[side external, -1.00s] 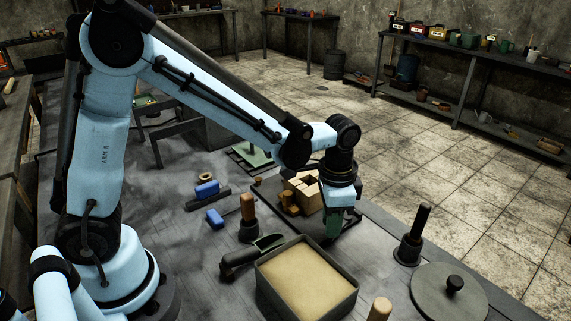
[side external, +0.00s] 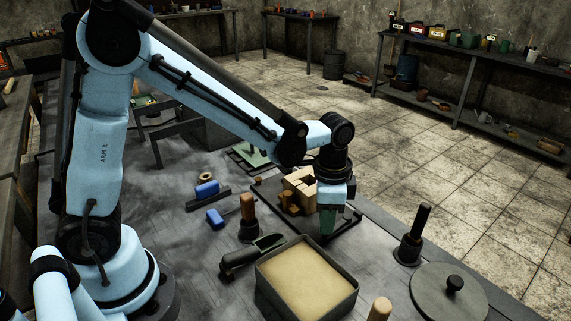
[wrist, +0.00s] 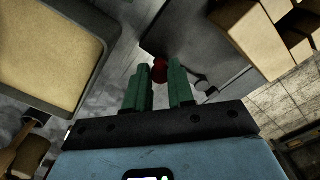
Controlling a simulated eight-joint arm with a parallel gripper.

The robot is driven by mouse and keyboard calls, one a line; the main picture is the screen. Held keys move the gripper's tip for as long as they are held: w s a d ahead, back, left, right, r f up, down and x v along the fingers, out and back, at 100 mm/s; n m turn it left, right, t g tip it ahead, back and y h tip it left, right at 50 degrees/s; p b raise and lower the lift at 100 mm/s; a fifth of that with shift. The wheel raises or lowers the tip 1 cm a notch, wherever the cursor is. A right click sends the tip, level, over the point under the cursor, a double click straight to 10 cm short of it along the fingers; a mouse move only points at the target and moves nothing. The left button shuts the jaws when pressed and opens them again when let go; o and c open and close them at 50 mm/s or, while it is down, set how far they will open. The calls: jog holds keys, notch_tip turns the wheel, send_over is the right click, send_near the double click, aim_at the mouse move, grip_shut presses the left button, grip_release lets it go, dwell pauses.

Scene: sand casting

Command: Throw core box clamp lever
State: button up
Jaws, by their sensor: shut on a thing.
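The wooden core box (side external: 303,183) stands on a dark base plate (side external: 347,228) at the bench's far edge; its pale blocks (wrist: 245,27) show at the top right of the wrist view. My gripper (side external: 327,233) is low at the near side of the core box, fingers pointing down. In the wrist view, the red knob (wrist: 160,70) of the clamp lever sits between the tips of my green fingers (wrist: 160,76), which are shut on it. The lever's arm is mostly hidden by the fingers. In the side view the fingers hide the knob.
A sand-filled tray (side external: 306,281) stands close in front of my gripper. A dark upright-handled tool (side external: 411,237) and a round lid (side external: 449,291) are on the right.

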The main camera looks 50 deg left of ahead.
jog(key=shift+s+a, duration=0.15)
jog(key=shift+s, duration=0.05)
jog(key=shift+a+m, duration=0.15)
jog(key=shift+m, duration=0.35)
jog(key=o, duration=0.9)
jog(key=shift+r, duration=0.1)
jog(key=shift+w+r, duration=0.1)
jog(key=shift+r, duration=2.8)
jog(key=s+a+r+n+t, duration=0.1)
jog(key=s+a+n+t, duration=0.1)
jog(key=n, duration=0.1)
jog(key=s+a+r+n+t, duration=0.1)
jog(key=s+a+n+t, duration=0.1)
jog(key=s+n, duration=0.1)
jog(key=s+a+r+n+t, duration=0.1)
jog(key=s+a+n+t, duration=0.2)
jog(key=shift+s+a+r, duration=0.1)
jog(key=shift+s+r, duration=0.15)
jog(key=shift+r, duration=0.05)
